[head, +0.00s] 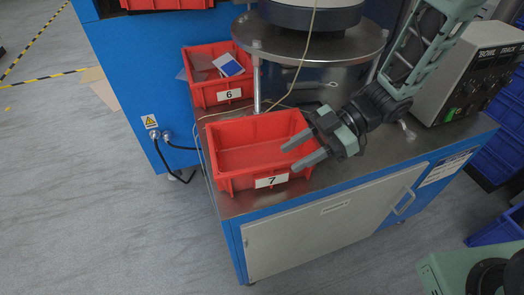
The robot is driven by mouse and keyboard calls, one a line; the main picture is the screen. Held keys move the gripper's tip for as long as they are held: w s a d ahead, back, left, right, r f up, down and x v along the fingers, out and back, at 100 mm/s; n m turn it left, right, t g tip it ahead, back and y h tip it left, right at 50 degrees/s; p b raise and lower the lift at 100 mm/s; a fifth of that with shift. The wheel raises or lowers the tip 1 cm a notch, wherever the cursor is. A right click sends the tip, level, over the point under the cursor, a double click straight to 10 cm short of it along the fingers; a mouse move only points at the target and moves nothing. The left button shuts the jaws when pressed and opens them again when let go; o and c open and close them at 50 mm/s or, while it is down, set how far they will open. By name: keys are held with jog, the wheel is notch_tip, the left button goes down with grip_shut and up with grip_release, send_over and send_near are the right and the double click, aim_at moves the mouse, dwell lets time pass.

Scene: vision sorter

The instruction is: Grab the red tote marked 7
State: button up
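The red tote marked 7 (222,167) sits at the front left corner of a metal-topped blue cabinet. It looks empty, and its white label with a black 7 faces the front. My gripper (289,156) reaches in from the right with its two grey fingers apart. In the picture the fingers overlap the tote's right wall. I cannot tell whether they touch it.
A red tote marked 6 (206,97) stands behind, holding a blue and white item. A round metal stand (345,48) rises behind my gripper. A control box (470,80) stands at right, blue crates (504,165) beyond. A thin cable crosses the top.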

aim_at(278, 163)
jog(key=x, duration=0.4)
jog(key=shift+w+a, duration=0.1)
jog(key=shift+w, duration=0.05)
jog(key=shift+r, duration=0.1)
grip_shut()
